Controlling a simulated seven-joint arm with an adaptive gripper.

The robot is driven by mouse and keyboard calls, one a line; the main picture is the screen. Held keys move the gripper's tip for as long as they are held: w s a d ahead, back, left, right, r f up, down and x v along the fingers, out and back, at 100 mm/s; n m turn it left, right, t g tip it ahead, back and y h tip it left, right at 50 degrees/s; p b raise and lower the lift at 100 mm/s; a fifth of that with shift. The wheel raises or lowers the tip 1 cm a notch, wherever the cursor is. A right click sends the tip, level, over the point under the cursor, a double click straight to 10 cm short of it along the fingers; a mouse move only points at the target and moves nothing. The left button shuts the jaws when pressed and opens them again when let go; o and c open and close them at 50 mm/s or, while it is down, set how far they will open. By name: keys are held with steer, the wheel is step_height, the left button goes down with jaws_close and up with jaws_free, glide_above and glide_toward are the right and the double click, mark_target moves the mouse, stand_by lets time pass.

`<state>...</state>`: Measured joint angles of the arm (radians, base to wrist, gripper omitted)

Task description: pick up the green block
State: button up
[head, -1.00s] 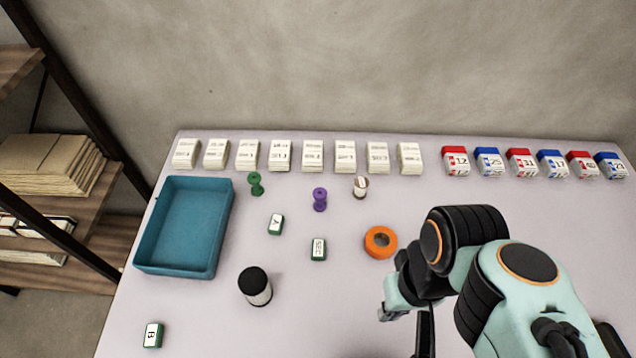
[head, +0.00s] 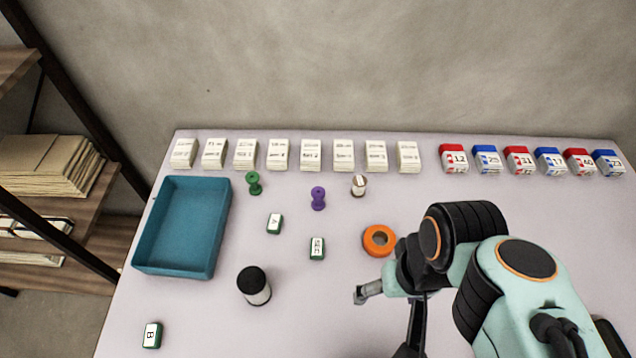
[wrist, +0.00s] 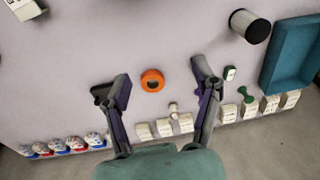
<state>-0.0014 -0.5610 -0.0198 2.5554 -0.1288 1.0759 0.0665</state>
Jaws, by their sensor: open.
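Three small green-edged blocks with white lettered tops lie on the table in the head view. Block A (head: 274,224) is near the middle, another with an unclear label (head: 317,248) is just below right of it, and block B (head: 152,335) is at the lower left. One green-edged block (wrist: 230,73) shows in the wrist view, right of the right finger. My gripper (wrist: 158,77) is open and empty above the table, its fingers spread either side of an orange ring. In the head view it is right of the blocks and apart from them, partly hidden by my arm.
The orange ring (head: 379,240) lies near my gripper. A black-topped cylinder (head: 254,285) stands left of centre, beside a teal tray (head: 143,254). Green (head: 254,183), purple (head: 318,198) and white (head: 359,185) spools stand behind the blocks. Rows of labelled boxes line the back edge.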

steer(key=w+r+m+t, duration=0.2)
steer(key=w+t, duration=0.1)
steer(key=w, duration=0.5)
steer(key=n+g, duration=0.1)
steer(key=g, duration=0.3)
glide_above(317, 252)
steer(key=shift+h, duration=0.4)
step_height(317, 252, down, 20)
steer(key=shift+f, duration=0.2)
step_height(317, 252, down, 6)
steer(key=shift+f, duration=0.15)
steer(key=c, duration=1)
